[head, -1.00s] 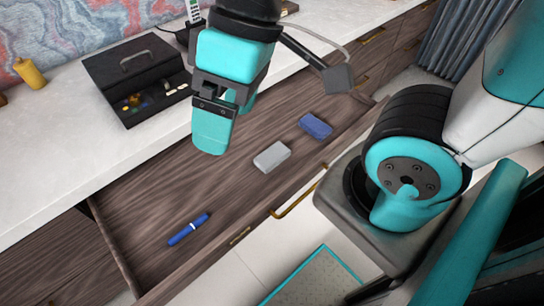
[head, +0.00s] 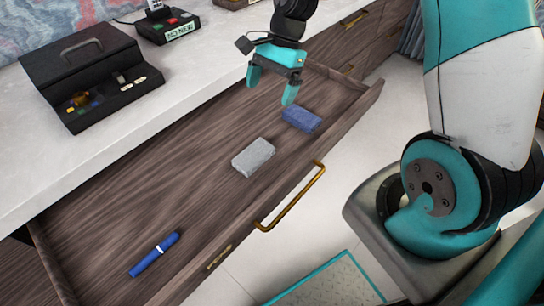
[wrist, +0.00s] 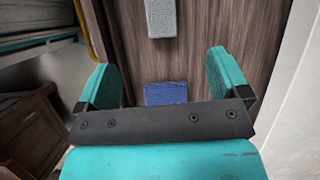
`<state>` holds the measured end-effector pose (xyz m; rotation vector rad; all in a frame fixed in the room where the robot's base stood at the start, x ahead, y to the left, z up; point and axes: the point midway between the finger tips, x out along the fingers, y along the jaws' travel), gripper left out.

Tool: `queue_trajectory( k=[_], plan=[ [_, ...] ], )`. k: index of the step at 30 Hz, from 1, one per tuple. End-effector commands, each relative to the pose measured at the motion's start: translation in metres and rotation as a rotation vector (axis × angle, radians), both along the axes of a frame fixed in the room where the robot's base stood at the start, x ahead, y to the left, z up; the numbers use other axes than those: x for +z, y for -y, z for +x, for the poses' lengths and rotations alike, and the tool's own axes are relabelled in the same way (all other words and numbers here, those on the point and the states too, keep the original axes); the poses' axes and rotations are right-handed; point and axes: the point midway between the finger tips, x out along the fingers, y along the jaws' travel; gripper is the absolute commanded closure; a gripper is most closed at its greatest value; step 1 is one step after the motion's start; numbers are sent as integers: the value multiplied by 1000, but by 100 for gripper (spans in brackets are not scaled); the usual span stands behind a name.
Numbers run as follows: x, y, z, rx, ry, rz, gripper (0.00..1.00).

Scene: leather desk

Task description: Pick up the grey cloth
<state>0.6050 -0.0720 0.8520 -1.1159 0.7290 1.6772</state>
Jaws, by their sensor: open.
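The grey cloth (head: 254,157) is a folded light-grey block lying flat in the open drawer, left of and nearer than a blue cloth (head: 302,119). In the wrist view the grey cloth (wrist: 161,18) shows at the top edge, partly cut off, beyond the fingertips. My gripper (head: 270,85) is open and empty. It is above the drawer, over the area behind the blue cloth. In the wrist view the blue cloth (wrist: 166,93) lies below and between the two teal fingers (wrist: 168,75), partly hidden by the gripper body.
A blue marker (head: 155,254) lies at the drawer's near left end. The drawer's front wall has a brass handle (head: 291,198). A black box (head: 92,75) with small items and a labelled device (head: 168,26) stand on the white desktop.

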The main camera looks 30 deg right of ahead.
Motion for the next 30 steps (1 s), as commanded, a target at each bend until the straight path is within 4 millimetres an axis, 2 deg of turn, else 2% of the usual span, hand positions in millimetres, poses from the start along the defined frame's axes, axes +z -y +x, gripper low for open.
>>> queue_trajectory(
  k=[1,5,18,26,30],
  plan=[
    [-10,3,2,-33,-17,-2,6],
    [-24,1,2,-60,-33,-3,6],
    [-108,-36,-11,-56,-31,-4,6],
    [-126,-44,-13,-55,-31,-4,6],
    [-145,-55,-16,-54,-32,-3,6]
  ],
)
